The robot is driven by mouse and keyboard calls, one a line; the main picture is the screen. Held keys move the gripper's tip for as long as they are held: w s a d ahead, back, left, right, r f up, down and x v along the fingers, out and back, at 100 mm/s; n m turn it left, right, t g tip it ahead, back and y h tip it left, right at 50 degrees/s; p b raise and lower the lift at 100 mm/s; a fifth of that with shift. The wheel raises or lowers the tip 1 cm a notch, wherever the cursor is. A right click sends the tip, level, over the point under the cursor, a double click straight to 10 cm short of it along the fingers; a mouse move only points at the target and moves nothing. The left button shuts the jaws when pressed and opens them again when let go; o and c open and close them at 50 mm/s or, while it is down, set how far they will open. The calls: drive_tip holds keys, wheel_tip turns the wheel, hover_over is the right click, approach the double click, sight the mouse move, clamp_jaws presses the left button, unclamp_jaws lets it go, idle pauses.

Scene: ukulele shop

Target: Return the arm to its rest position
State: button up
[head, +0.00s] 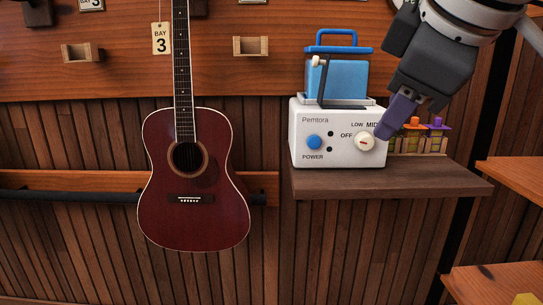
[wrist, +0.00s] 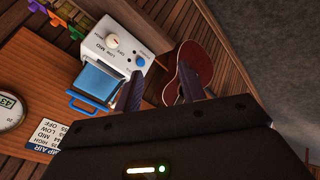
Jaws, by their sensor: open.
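My gripper (head: 394,118) hangs at the upper right in the head view, in front of the right end of the white Pemtora box. Its purple fingertips are beside the cream dial (head: 364,142) in the picture; whether they touch it I cannot tell. In the wrist view my gripper (wrist: 160,92) shows its two fingers apart with nothing between them. The white box (head: 315,150) stands on a brown shelf, with a blue power knob (head: 314,142) and a blue tank (head: 340,78) with a handle on top.
A dark red guitar (head: 215,205) hangs on the wall left of the shelf (head: 390,182). Other wooden shelves (head: 515,180) are at the right. The wrist view shows a round gauge (wrist: 12,108) and a printed card (wrist: 48,133).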

drive_tip(key=s+f+m+g, duration=0.1)
drive_tip(key=f+m, duration=0.5)
drive_tip(key=f, duration=1.2)
drive_tip(key=s+d+f+m+g, duration=0.1)
drive_tip(key=s+f+m, duration=0.2)
drive_tip(key=f, duration=1.6)
drive_tip(key=m, duration=0.2)
drive_tip(key=shift+d+f+m+h, duration=0.2)
drive_tip(key=shift+m+h, duration=0.2)
